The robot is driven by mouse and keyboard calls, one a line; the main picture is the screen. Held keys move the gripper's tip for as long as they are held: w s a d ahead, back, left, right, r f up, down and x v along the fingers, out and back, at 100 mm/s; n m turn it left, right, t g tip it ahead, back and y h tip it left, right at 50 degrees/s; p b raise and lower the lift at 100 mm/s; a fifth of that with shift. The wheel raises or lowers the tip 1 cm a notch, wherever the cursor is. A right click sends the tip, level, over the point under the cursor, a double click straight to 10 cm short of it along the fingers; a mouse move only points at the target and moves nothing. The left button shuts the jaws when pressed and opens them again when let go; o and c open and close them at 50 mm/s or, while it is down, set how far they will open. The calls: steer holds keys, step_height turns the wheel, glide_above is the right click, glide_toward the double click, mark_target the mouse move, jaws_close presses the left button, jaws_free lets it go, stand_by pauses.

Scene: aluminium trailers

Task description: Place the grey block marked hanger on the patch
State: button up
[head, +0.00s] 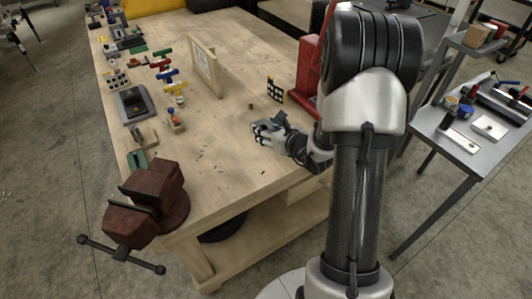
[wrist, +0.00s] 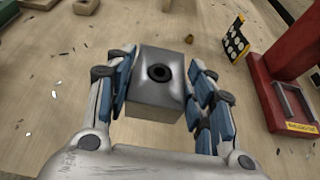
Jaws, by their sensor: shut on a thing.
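A grey metal block (wrist: 155,92) with a dark round hole in its upper face sits between the fingers of my gripper (wrist: 160,78) in the wrist view. The blue-padded fingers are shut on its two sides. No hanger mark can be read on it. In the head view my gripper (head: 268,130) is low over the middle right of the wooden bench (head: 235,165), and the block is hard to make out there. I cannot tell for sure which surface is the patch; a small green piece (head: 137,160) lies near the bench's left edge.
A red press (wrist: 288,70) stands right of my gripper, with a dark board with white dots (wrist: 236,42) beside it. A small brown peg (wrist: 189,39) is just beyond the block. A dark red vise (head: 150,195) is at the near left corner. Mid-bench is mostly clear.

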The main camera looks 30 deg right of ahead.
step_height(320, 180, down, 8)
steer(key=shift+f+b, duration=0.25)
steer(key=shift+b, duration=0.95)
steer(key=shift+f, duration=0.15)
steer(key=o, duration=1.4)
